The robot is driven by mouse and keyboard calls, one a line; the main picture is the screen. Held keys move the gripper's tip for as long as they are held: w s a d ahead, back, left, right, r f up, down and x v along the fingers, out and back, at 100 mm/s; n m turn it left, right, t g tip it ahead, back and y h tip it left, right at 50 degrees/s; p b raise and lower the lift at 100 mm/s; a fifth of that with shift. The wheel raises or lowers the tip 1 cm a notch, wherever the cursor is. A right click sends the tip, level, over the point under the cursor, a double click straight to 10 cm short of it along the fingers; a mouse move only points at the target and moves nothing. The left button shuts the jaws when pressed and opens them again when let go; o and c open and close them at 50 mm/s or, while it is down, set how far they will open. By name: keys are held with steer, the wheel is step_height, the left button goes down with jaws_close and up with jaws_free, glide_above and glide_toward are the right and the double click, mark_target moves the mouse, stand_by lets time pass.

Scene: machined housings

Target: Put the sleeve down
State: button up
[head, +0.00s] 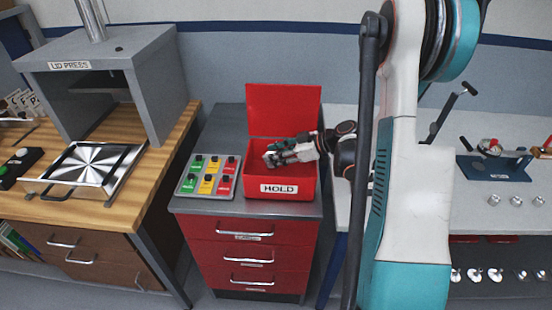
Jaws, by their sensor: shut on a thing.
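My gripper (273,158) reaches from the right into the open red box labelled HOLD (254,196). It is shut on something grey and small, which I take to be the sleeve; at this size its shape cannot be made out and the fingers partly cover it. I cannot tell whether it touches the box floor. The box's lid (284,108) stands upright at the back.
The box stands on a red drawer cabinet (250,252) beside a tray of green, yellow and red marked switches (208,176). A grey lid press (104,72) stands on the wooden bench at left. A white bench with a blue fixture (494,167) and several small metal parts is at right.

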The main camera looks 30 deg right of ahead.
steer(key=shift+f, duration=0.25)
steer(key=shift+f+b, duration=0.35)
steer(key=shift+b, duration=0.05)
steer(key=shift+f, duration=0.2)
steer(key=o, duration=1.3)
steer(key=shift+r, duration=0.1)
steer(key=shift+r+p, duration=0.45)
steer(key=shift+r, duration=0.1)
steer(key=p+v, duration=0.3)
steer(key=v, duration=0.9)
